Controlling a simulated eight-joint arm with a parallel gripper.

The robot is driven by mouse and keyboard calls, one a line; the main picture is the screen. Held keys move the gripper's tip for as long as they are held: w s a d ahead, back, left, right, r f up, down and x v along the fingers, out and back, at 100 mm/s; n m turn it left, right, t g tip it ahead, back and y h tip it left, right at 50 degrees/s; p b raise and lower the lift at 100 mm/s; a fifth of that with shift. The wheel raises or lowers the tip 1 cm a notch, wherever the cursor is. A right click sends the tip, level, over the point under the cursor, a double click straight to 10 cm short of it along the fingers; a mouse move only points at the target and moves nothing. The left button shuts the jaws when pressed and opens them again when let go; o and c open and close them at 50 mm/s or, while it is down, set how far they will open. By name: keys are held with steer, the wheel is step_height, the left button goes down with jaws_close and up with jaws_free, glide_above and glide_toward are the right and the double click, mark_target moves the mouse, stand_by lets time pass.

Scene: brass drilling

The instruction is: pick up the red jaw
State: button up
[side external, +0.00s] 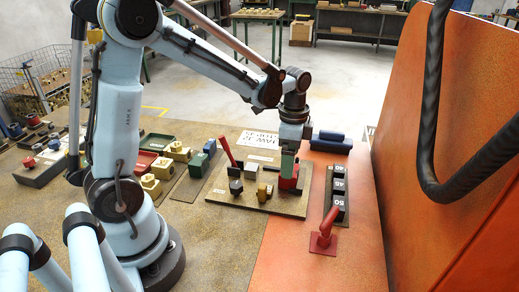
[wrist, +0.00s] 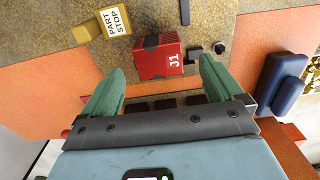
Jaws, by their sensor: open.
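The red jaw (wrist: 158,57), a small block marked J1 with dark grooves, shows in the wrist view just ahead of my fingertips and within the gap between them. In the side view the red jaw (side external: 291,184) is on the tan fixture plate (side external: 262,202), partly hidden by my fingers. My gripper (side external: 287,171) points down over it with green fingers. In the wrist view my gripper (wrist: 161,68) is open, one finger on each side of the jaw's line. I cannot tell whether either finger touches it.
A yellow part stop (wrist: 108,24) is left of the jaw in the wrist view. A red lever (side external: 227,150) stands on the plate. A row of dark numbered blocks (side external: 339,187) is to the right, with blue blocks (side external: 331,142) behind and a red clamp (side external: 325,236) in front.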

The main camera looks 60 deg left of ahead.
steer(key=shift+f, duration=1.85)
steer(key=c, duration=1.4)
steer(key=shift+r, duration=0.15)
